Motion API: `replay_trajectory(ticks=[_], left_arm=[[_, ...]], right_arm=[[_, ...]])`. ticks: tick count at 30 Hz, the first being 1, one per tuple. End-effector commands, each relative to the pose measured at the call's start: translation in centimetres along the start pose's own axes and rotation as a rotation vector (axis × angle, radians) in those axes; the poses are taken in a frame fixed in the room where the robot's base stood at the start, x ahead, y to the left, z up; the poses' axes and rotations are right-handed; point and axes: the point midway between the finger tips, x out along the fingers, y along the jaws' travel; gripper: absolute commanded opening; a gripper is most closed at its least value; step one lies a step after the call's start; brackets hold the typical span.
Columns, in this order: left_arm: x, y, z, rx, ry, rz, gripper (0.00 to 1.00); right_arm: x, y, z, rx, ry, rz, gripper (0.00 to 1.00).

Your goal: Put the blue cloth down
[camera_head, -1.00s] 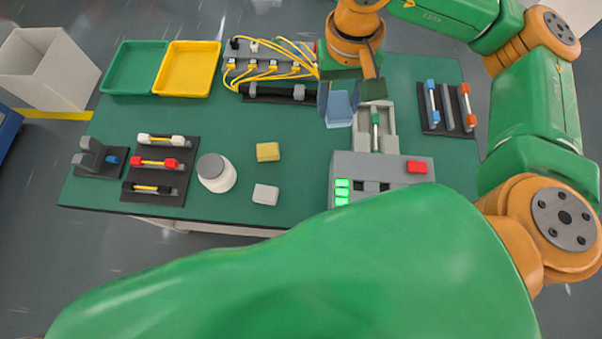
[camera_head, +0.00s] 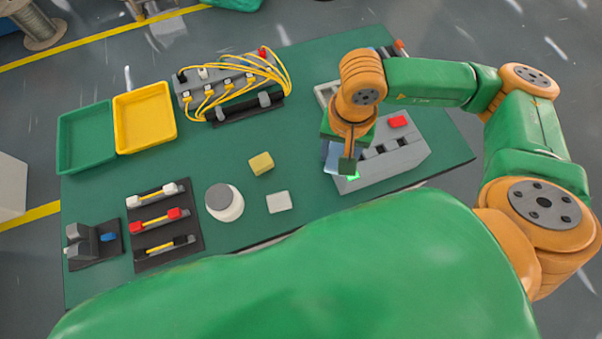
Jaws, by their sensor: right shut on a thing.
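The blue cloth (camera_head: 330,155) shows as a small light-blue patch at the fingers of my right gripper (camera_head: 342,162). The gripper is shut on it, over the left front part of the grey machine (camera_head: 405,148) with a red button and a green light. The gripper's body hides most of the cloth, and I cannot tell whether the cloth touches the machine. My left gripper is not in view.
On the green table (camera_head: 300,70) are a yellow block (camera_head: 261,163), a pale block (camera_head: 278,202) and a white jar (camera_head: 224,203). A green tray (camera_head: 85,138), a yellow tray (camera_head: 145,117) and a cable rack (camera_head: 230,85) stand farther back.

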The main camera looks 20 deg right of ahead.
Motion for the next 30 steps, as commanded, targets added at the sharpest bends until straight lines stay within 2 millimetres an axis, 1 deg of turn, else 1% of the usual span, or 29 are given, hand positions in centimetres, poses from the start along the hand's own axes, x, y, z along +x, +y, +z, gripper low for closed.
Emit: replay_trajectory(ticks=[1, 6, 12, 14, 17, 20, 23, 24, 27, 30], left_arm=[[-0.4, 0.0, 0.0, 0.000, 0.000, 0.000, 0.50], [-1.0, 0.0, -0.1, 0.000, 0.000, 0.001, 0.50], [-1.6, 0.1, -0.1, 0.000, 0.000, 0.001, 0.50], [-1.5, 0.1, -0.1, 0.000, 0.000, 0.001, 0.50], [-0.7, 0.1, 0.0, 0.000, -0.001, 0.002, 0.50], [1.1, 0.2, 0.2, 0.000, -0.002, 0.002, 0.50], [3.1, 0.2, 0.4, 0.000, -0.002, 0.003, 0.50], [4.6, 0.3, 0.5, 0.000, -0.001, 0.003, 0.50], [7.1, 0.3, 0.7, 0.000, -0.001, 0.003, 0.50], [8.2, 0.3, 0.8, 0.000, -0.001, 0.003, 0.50]], right_arm=[[0.6, 0.3, 0.7, 0.052, -0.007, 0.003, 0.09], [3.0, 1.3, 2.9, 0.278, -0.007, 0.004, 0.09], [4.9, 2.2, 5.7, 0.510, -0.005, 0.004, 0.09], [5.3, 2.0, 6.0, 0.551, -0.003, 0.002, 0.09], [6.7, 0.5, 4.8, 0.578, 0.002, -0.001, 0.09], [8.6, -2.1, 2.7, 0.578, 0.004, -0.003, 0.09], [10.4, -4.7, 0.5, 0.578, 0.002, -0.003, 0.09], [11.8, -5.5, -0.1, 0.576, 0.001, -0.001, 0.09], [14.2, -6.9, -1.3, 0.575, 0.001, -0.001, 0.09], [15.1, -7.8, -2.1, 0.573, 0.001, 0.000, 0.09]])
